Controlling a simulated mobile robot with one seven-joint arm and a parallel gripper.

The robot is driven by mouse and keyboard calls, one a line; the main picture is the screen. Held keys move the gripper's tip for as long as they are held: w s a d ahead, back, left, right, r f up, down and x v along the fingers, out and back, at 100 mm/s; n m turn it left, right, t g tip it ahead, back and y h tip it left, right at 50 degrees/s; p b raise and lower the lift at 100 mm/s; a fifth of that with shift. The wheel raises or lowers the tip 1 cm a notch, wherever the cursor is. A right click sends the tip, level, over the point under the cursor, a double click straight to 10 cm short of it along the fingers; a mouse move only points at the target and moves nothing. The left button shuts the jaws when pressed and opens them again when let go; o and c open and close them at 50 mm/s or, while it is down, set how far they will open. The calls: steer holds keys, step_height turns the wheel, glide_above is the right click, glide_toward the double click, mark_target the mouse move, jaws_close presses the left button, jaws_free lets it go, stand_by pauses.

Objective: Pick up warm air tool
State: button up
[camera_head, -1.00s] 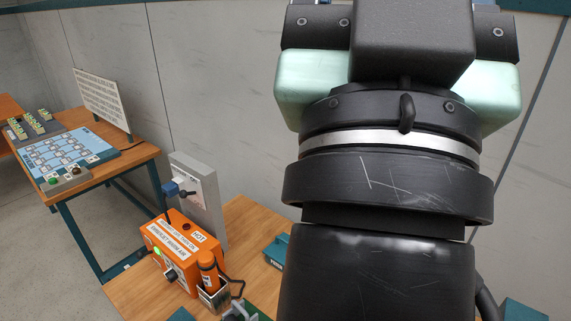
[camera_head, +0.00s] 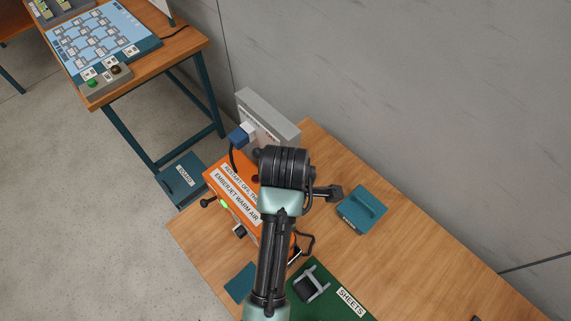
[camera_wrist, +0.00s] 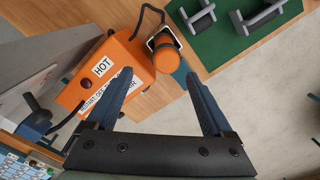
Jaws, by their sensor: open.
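The warm air tool (camera_wrist: 167,58) shows in the wrist view as an orange cylinder with a round end, standing in a holder beside the orange unit. In the head view my arm hides most of it. The orange warm air unit (camera_head: 221,187) has a green light and a label; in the wrist view (camera_wrist: 110,75) it also shows a HOT label. My gripper (camera_wrist: 160,76) is open, its two dark blue fingers apart and empty. The tool's end appears between and just beyond the fingertips. I cannot tell the height gap. The fingers are hidden in the head view.
A grey socket box (camera_head: 270,117) with a blue plug (camera_head: 241,136) stands behind the unit. A teal block (camera_head: 362,209) lies to the right. A green mat (camera_head: 335,310) with a grey clamp-like piece (camera_head: 312,284) lies in front.

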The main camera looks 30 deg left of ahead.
steer(key=f, duration=0.6)
steer(key=shift+s+d, duration=0.2)
steer(key=shift+s, duration=0.05)
steer(key=shift+f, duration=0.5)
steer(key=f+p, duration=0.1)
steer(key=f, duration=0.1)
steer(key=f+p, duration=0.1)
steer(key=f, duration=0.2)
steer(key=shift+s+d, duration=0.1)
steer(key=shift+s, duration=0.1)
jaws_close()
